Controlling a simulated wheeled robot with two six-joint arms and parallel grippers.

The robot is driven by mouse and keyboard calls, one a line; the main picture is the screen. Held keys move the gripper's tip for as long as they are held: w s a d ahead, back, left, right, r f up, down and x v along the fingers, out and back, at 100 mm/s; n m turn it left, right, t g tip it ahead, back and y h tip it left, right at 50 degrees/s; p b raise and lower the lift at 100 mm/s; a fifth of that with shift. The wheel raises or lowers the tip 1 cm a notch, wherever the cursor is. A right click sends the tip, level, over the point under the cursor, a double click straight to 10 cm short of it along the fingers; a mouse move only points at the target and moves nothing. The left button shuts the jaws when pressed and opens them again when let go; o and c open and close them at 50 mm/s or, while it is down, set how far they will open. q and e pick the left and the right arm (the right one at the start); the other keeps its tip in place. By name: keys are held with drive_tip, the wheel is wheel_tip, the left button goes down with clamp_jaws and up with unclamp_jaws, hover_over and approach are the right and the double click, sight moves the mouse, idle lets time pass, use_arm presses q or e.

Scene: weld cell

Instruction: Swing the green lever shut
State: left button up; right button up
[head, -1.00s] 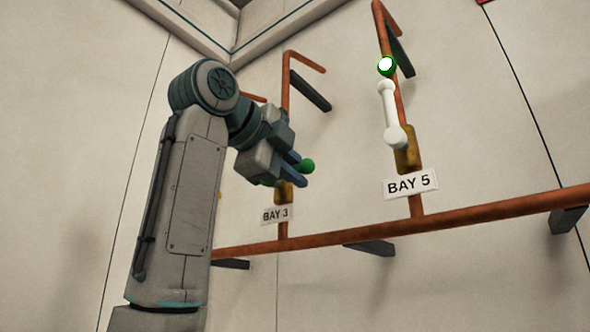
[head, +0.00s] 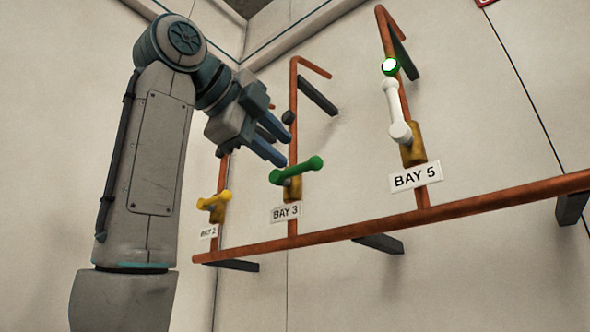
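The green lever (head: 297,170) sits on a brass valve body (head: 293,190) on the copper pipe above the BAY 3 sign (head: 286,213). It lies across the pipe, nearly level, tilted up to the right, with a round knob at its right end. My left gripper (head: 284,152) is just above the lever, its two blue fingers apart and pointing down to the right. Nothing is between the fingers, and they look clear of the lever. My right gripper is not in view.
A yellow lever (head: 213,201) lies across the BAY 2 pipe at left. A white lever (head: 395,112) at BAY 5 lies along its pipe below a lit green lamp (head: 390,67). The lamp (head: 288,117) above BAY 3 is dark. A copper pipe (head: 350,231) runs along below.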

use_arm(q)
drive_tip(key=v, duration=0.3)
drive_tip(key=shift+s+a+b, duration=0.1)
drive_tip(key=shift+b, duration=0.2)
idle(0.3)
